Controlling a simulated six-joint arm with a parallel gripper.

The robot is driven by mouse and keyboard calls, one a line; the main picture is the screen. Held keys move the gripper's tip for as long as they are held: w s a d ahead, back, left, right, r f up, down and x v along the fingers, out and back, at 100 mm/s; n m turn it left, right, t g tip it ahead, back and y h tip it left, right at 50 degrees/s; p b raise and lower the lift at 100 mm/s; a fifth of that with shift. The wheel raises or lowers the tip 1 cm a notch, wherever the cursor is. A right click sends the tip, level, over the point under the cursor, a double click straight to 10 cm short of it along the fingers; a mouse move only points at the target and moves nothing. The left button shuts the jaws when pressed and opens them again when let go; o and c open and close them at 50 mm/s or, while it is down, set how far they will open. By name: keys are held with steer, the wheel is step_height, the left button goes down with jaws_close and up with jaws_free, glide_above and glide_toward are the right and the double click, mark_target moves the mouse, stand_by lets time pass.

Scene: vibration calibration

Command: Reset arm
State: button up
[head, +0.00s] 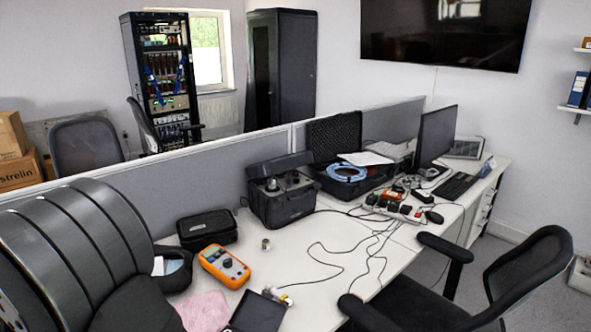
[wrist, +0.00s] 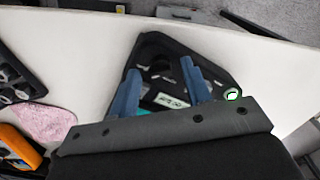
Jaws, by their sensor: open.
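My gripper (wrist: 160,68) shows in the wrist view as two blue fingers set well apart, open with nothing held between them. It is over a dark, angular case or device (wrist: 155,48) with a small pale label or screen, on the white desk. How far above it the fingers are I cannot tell. In the head view, large dark ribbed curved segments at the left edge seem to be my arm; the fingertips cannot be made out there.
An orange meter (head: 223,266), pink cloth (head: 203,312), black pouch (head: 207,230), small metal cylinder (head: 266,243) and black instrument box (head: 282,197) are on the desk. Loose black cables cross its middle. A grey partition (head: 200,172) runs behind; a chair (head: 520,275) stands right.

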step_height(320, 180, up, 17)
step_height(320, 180, down, 18)
steer(key=shift+r, duration=0.1)
steer(key=n, duration=0.3)
steer(key=shift+r, duration=0.1)
steer(key=n, duration=0.5)
steer(key=shift+w, duration=0.15)
steer(key=n, duration=0.4)
steer(key=shift+w+a+n, duration=0.1)
steer(key=shift+n, duration=1.7)
